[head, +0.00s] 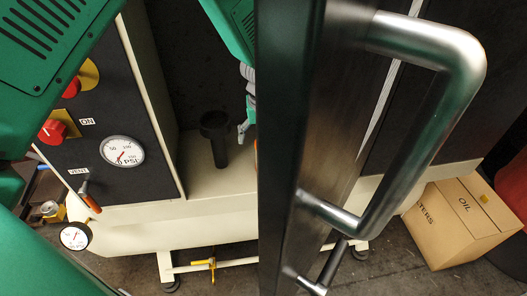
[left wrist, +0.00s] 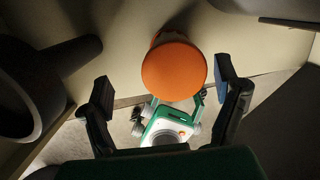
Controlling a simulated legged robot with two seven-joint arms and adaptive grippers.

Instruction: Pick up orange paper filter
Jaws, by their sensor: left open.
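The orange paper filter (left wrist: 174,70) shows in the left wrist view as a round orange end cap with a pale side behind it. It sits between the two spread fingers of my left gripper (left wrist: 164,82), with a visible gap to each fingertip. In the head view only a thin orange sliver (head: 256,150) shows, as a dark upright panel hides the rest. My left gripper (head: 243,128) shows there partly, low over the pale ledge, just left of the sliver. I cannot see my right gripper.
A dark door-like panel (head: 285,140) with a metal handle (head: 470,75) blocks the middle of the head view. A black cylinder (head: 216,140) stands on the ledge (head: 225,185); it also shows in the left wrist view (left wrist: 40,90). A cardboard box (head: 455,225) sits on the floor, right.

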